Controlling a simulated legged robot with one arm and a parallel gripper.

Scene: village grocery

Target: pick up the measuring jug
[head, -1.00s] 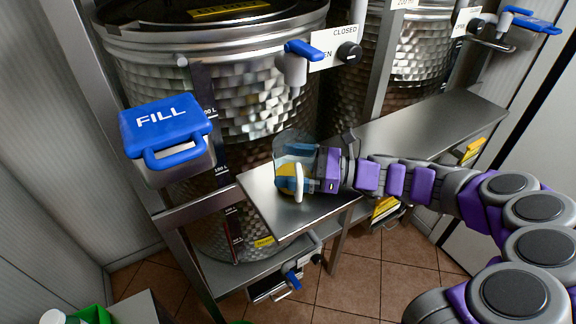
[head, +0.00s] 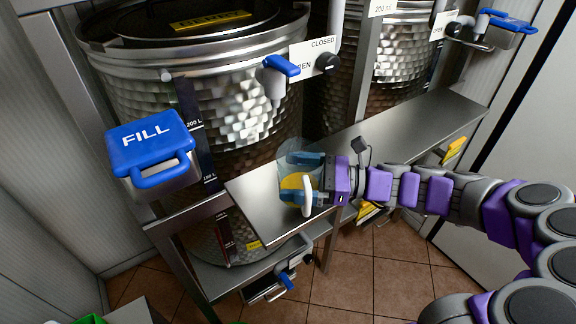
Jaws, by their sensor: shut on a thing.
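The measuring jug (head: 291,161) is a clear vessel with a white handle (head: 307,197); blue and yellow show through its wall. It is upright over the left part of the steel shelf, in front of the left tank. My gripper (head: 316,178) reaches in from the right and is shut on the jug. The fingertips are partly hidden by the jug and handle. I cannot tell whether the jug's base touches the shelf.
A dimpled steel tank (head: 235,110) stands behind the jug, with a blue-handled tap (head: 281,66) above it. The steel shelf (head: 420,125) is clear toward the right. Tiled floor (head: 375,265) lies below.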

